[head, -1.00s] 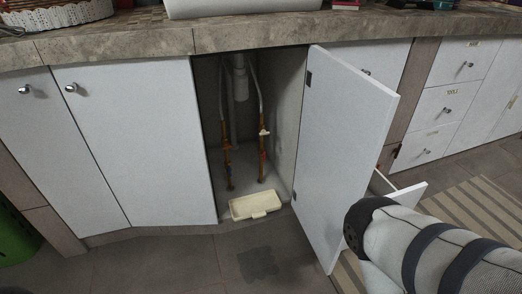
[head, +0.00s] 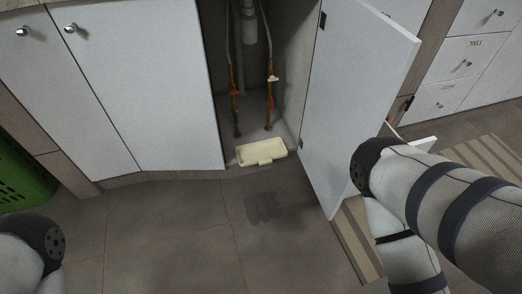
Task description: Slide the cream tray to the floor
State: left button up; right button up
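The cream tray (head: 262,152) is a shallow rectangular piece with a small tab at its front. It sits at the front edge of the open cupboard's bottom, below the pipes, just above the floor (head: 190,235). My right arm comes in from the right, in front of the open door. A part of my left arm shows at the lower left corner. Neither gripper is in the head view, and nothing of mine touches the tray.
The open white door (head: 355,85) stands to the right of the cupboard opening. Copper-coloured pipes (head: 269,105) rise behind the tray. A green crate (head: 22,175) stands at the left. A striped rug (head: 468,180) lies at the right.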

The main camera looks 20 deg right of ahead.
aim_at(261, 152)
jog(key=i+l+u, duration=0.25)
jog(key=i, duration=0.2)
jog(key=i+l+u, duration=0.25)
jog(key=i, duration=0.15)
